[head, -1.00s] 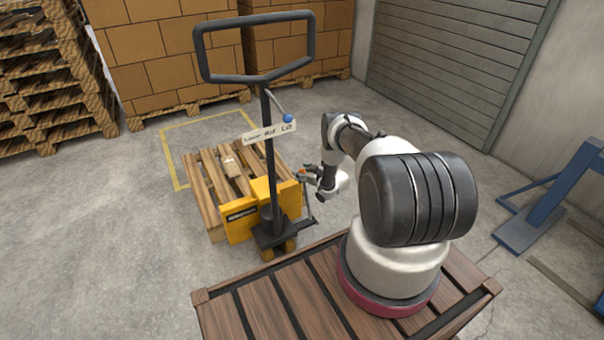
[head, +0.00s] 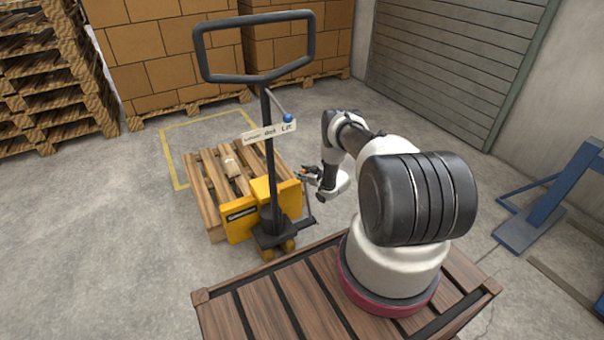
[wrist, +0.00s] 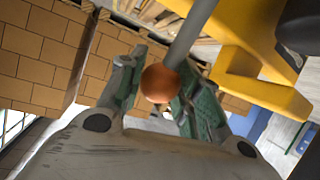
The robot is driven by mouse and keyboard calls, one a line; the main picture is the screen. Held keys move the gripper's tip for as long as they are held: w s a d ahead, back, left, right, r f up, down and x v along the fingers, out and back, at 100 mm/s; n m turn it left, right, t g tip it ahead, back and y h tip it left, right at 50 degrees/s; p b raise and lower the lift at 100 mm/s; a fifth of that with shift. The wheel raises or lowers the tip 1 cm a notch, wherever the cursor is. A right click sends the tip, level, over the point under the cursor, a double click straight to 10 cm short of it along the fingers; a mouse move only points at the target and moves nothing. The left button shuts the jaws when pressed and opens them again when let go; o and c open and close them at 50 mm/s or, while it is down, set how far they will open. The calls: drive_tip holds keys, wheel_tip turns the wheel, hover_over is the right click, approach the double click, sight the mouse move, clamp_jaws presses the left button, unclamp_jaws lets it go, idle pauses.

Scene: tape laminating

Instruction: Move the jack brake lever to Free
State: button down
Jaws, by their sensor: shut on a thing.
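The pallet jack (head: 241,218) is yellow with a dark upright handle. Its brake lever shows in the wrist view as a grey rod (wrist: 190,38) ending in an orange ball knob (wrist: 161,84). My gripper (wrist: 157,78) is shut around the knob, with a green-padded finger on each side. In the head view my gripper (head: 311,174) is at the right side of the jack body, and most of the lever is hidden or too small to make out. No Free marking can be read.
A blue-knobbed lever (head: 287,118) and a white label (head: 269,132) are on the jack's handle. A wooden pallet (head: 205,185) lies behind the jack. Stacked boxes (head: 150,50) stand at the back. A blue metal stand (head: 550,205) is at right.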

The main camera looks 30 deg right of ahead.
drive_tip(key=s, duration=1.7)
drive_tip(key=shift+s+d+f, duration=0.2)
drive_tip(key=shift+s+f, duration=0.1)
drive_tip(key=c, duration=1)
unclamp_jaws()
drive_tip(key=v, duration=1.2)
